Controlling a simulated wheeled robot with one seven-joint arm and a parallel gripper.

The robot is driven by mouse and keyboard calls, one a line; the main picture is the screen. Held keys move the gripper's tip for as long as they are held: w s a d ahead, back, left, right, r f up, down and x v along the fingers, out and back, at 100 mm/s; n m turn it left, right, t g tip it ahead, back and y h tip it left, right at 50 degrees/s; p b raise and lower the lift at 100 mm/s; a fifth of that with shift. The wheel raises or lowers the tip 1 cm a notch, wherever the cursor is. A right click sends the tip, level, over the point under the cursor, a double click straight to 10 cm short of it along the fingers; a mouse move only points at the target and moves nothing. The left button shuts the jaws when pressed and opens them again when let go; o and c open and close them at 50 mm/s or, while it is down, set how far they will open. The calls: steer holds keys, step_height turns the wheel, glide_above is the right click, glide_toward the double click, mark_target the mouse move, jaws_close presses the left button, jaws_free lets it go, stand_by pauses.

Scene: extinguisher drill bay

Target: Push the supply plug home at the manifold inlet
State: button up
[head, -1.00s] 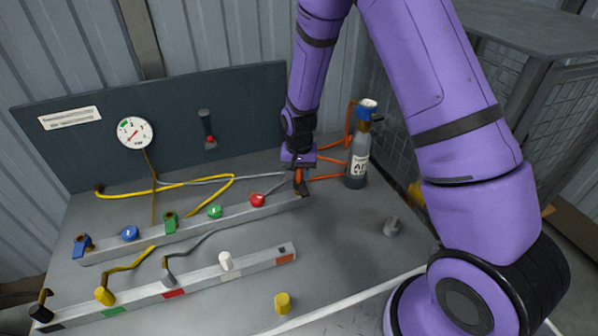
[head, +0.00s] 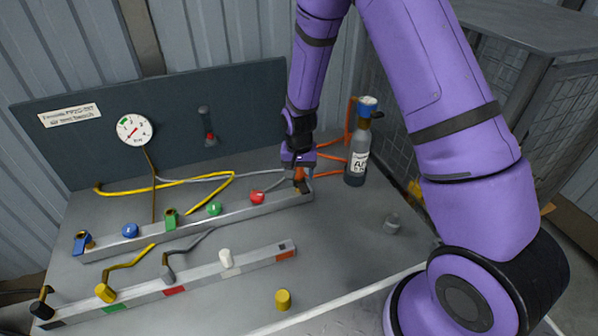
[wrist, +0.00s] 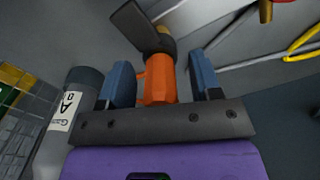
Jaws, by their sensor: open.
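The orange supply plug (head: 299,175) is at the right end of the rear grey manifold rail (head: 225,213), below my gripper (head: 298,162). In the wrist view the plug (wrist: 158,85) stands between the two blue fingers of my open gripper (wrist: 160,66), with a visible gap on each side. Its front end meets a brass inlet fitting (wrist: 167,46). A dark flat piece (wrist: 137,24) lies against that fitting. I cannot tell whether the plug is fully seated. In the head view the gripper hides part of the joint.
A grey cylinder with a blue top (head: 356,158) stands close to the right of my gripper, with orange hose near it. Valves with coloured knobs sit along the rear rail. A front rail (head: 200,279) and a yellow cap (head: 283,299) lie nearer. A gauge (head: 134,129) is on the back panel.

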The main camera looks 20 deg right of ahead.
step_height(320, 180, up, 10)
steer(key=shift+f, duration=0.2)
steer(key=shift+s+r, duration=0.1)
steer(key=shift+r, duration=0.95)
steer(key=s+d+r+n+t, duration=0.1)
steer(key=s+d+r, duration=0.1)
steer(key=s+r, duration=0.6)
steer(key=s+d+r+n+t, duration=0.15)
steer(key=s+r, duration=0.25)
steer(key=r, duration=0.8)
steer(key=s+d+r+n+t, duration=0.1)
steer(key=s+r, duration=0.3)
steer(key=s, duration=0.4)
steer(key=s+d+r+n+t, duration=0.1)
steer(key=s+d+r, duration=0.1)
steer(key=s, duration=0.7)
steer(key=shift+d+r+t, duration=0.2)
steer(key=shift+r+t, duration=0.15)
steer(key=shift+r, duration=0.5)
